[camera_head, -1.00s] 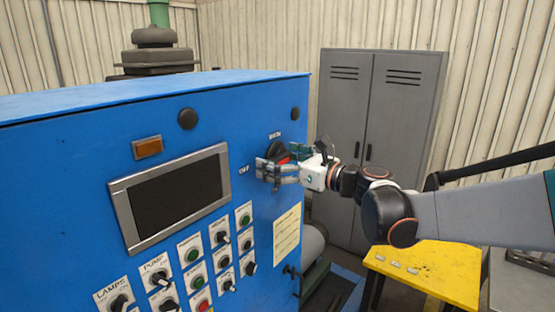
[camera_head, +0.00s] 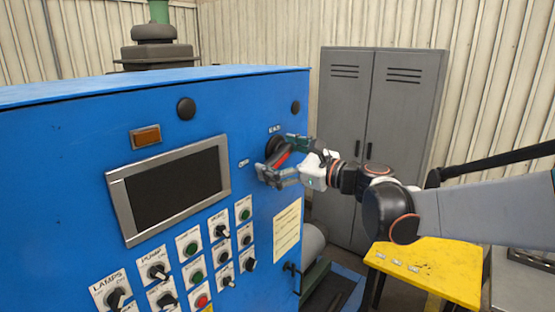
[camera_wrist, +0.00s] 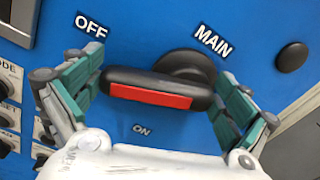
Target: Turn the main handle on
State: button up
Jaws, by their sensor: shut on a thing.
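The main handle (camera_head: 281,159) is a black rotary lever with a red strip, on the upper right of the blue cabinet front. In the wrist view the handle (camera_wrist: 150,95) lies roughly level between the fingers. Its long end points left, between the OFF label (camera_wrist: 90,25) and the ON label (camera_wrist: 142,129); the MAIN label (camera_wrist: 214,40) is above its pivot. My gripper (camera_head: 274,158) is shut on the handle, with one finger at each end of it. The fingers cover part of the handle in the head view.
The blue cabinet (camera_head: 60,160) also carries a dark screen (camera_head: 172,188), an orange lamp (camera_head: 146,136) and several labelled knobs and buttons below. A grey locker (camera_head: 345,130) stands behind my arm. A yellow table (camera_head: 430,270) is at the lower right.

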jog(key=n, duration=0.2)
jog(key=f+n+b, duration=0.1)
jog(key=shift+w+d+n+b, duration=0.1)
jog(key=shift+w+n+b, duration=0.05)
jog(key=shift+n+b, duration=0.2)
jog(key=n, duration=0.2)
jog(key=f+n+b, duration=0.1)
jog(key=shift+w+d+n, duration=0.15)
jog(key=shift+w+n, duration=0.05)
jog(key=shift+n, duration=0.15)
jog(key=n, duration=0.2)
jog(key=n+b, duration=0.1)
jog(key=shift+w+d+f+n, duration=0.25)
jog(key=shift+n, duration=0.05)
jog(key=shift+w+d+f+n+b, duration=0.1)
jog(key=shift+w+n+b, duration=0.1)
jog(key=shift+n, duration=0.55)
jog(key=shift+w+d+f+n+b, duration=0.1)
jog(key=shift+n+b, duration=0.1)
jog(key=shift+n, duration=0.55)
jog(key=o, duration=1.1)
jog(key=shift+d, duration=0.1)
